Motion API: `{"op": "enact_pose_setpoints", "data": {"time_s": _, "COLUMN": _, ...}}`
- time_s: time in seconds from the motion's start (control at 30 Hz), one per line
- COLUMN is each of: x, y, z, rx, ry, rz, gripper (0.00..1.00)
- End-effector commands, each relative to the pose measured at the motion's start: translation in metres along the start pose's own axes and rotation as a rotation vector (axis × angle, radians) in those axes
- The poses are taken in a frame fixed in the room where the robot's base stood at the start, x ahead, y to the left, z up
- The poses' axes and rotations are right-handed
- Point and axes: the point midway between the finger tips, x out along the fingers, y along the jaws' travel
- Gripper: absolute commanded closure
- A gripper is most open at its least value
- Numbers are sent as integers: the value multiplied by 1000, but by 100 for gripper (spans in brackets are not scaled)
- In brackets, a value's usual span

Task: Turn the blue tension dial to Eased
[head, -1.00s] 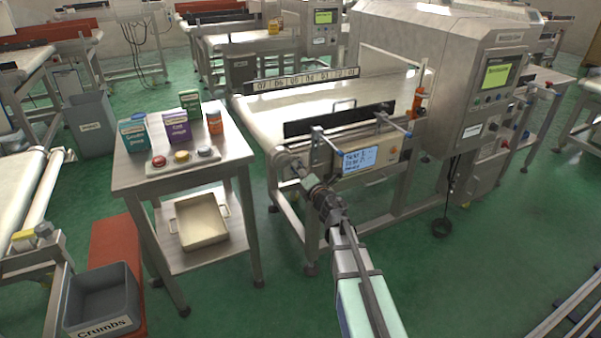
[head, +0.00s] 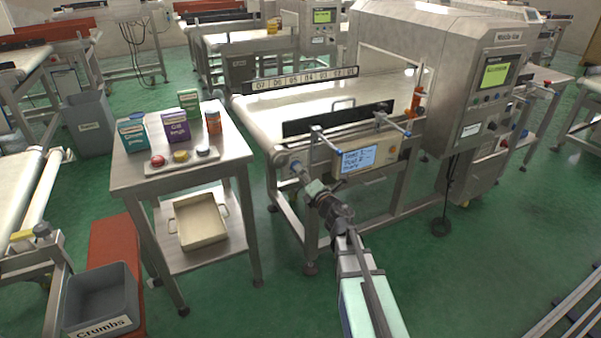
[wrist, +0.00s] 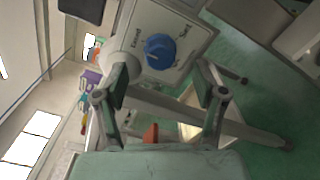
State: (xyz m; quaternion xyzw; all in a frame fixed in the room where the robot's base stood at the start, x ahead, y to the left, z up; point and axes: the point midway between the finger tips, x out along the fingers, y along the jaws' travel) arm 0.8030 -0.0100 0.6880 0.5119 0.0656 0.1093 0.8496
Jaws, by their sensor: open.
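The blue tension dial (wrist: 159,50) sits on a pale plate (wrist: 185,28) in the wrist view. The plate has a label on either side of the dial; the left one seems to read Eased, the right one is too small to read surely. The dial's setting is unclear. My gripper (wrist: 164,88) is open, its two fingers spread to either side below the dial in the picture, with nothing between them and apart from it.
The conveyor (head: 270,115) carries a small blue-lit display (head: 357,160) beside my gripper. A steel table (head: 140,180) with cartons and coloured buttons stands to the left. The metal detector housing (head: 430,45) stands to the right. Green floor in front is open.

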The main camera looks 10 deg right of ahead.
Motion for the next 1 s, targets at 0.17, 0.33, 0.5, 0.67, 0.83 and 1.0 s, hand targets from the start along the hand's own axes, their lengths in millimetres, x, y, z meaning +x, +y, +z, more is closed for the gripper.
{"op": "enact_pose_setpoints", "data": {"time_s": 0.17, "x": -40, "y": 1, "z": -1, "rx": 0, "ry": -1, "rz": -1, "gripper": 30}}
{"op": "enact_pose_setpoints", "data": {"time_s": 0.33, "x": -69, "y": 0, "z": 0, "rx": 0, "ry": -2, "rz": -2, "gripper": 30}}
{"op": "enact_pose_setpoints", "data": {"time_s": 0.5, "x": -81, "y": 0, "z": 0, "rx": 0, "ry": -1, "rz": 0, "gripper": 30}}
{"op": "enact_pose_setpoints", "data": {"time_s": 0.67, "x": -82, "y": 0, "z": 0, "rx": 0, "ry": -1, "rz": 0, "gripper": 30}}
{"op": "enact_pose_setpoints", "data": {"time_s": 0.83, "x": -81, "y": 0, "z": 0, "rx": 0, "ry": -1, "rz": 0, "gripper": 30}}
{"op": "enact_pose_setpoints", "data": {"time_s": 1.0, "x": -81, "y": 0, "z": 1, "rx": 14, "ry": -2, "rz": -2, "gripper": 30}}
